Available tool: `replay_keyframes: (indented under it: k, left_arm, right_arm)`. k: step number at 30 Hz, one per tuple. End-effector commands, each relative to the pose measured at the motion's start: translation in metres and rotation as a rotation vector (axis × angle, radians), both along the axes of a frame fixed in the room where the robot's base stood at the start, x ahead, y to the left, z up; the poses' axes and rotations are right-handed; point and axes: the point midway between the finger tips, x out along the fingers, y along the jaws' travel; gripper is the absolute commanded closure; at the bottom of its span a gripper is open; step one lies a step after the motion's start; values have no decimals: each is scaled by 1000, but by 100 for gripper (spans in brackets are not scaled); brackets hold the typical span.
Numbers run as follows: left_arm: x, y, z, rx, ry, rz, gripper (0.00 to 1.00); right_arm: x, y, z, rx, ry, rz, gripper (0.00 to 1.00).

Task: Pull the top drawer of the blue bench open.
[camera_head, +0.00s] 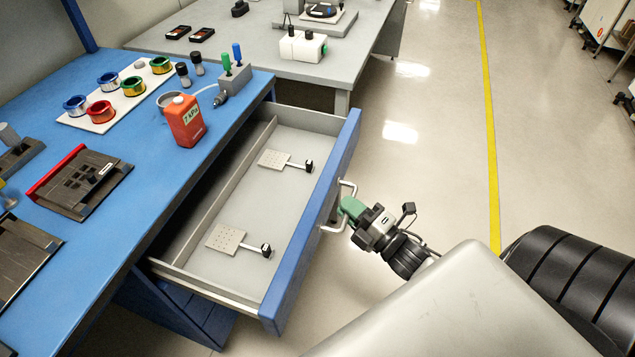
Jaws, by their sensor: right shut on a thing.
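The blue bench (213,121) stands at the left. Its top drawer (315,220) is pulled well out, with a blue front and a grey inside. A pale bar handle (345,208) sits on the drawer front. My right gripper (346,207), with green fingers, is at the handle and shut on it. The fingertips are partly hidden against the handle. Two small perforated plates with black-ended stems, one farther back (274,159) and one nearer (226,240), lie in the drawer. My left gripper is not in view.
On the bench top are a red bottle (185,121), a white tray (90,122) with several coloured spools, and dark fixtures (80,182). A grey table (240,50) stands behind. Open floor with a yellow line (489,130) lies to the right.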

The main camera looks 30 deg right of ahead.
Motion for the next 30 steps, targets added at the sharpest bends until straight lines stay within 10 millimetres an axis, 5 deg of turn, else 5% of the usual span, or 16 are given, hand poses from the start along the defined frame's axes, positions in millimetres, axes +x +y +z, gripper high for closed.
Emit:
replay_keyframes:
  k: [12, 29, 30]
  left_arm:
    - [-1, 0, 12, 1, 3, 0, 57]
    - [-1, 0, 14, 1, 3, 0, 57]
    - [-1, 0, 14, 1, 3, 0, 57]
  right_arm:
    - [-55, -42, -1, 1, 6, -1, 100]
    - [-63, -49, -2, 2, 4, -2, 100]
    - [-63, -49, -2, 2, 4, -2, 82]
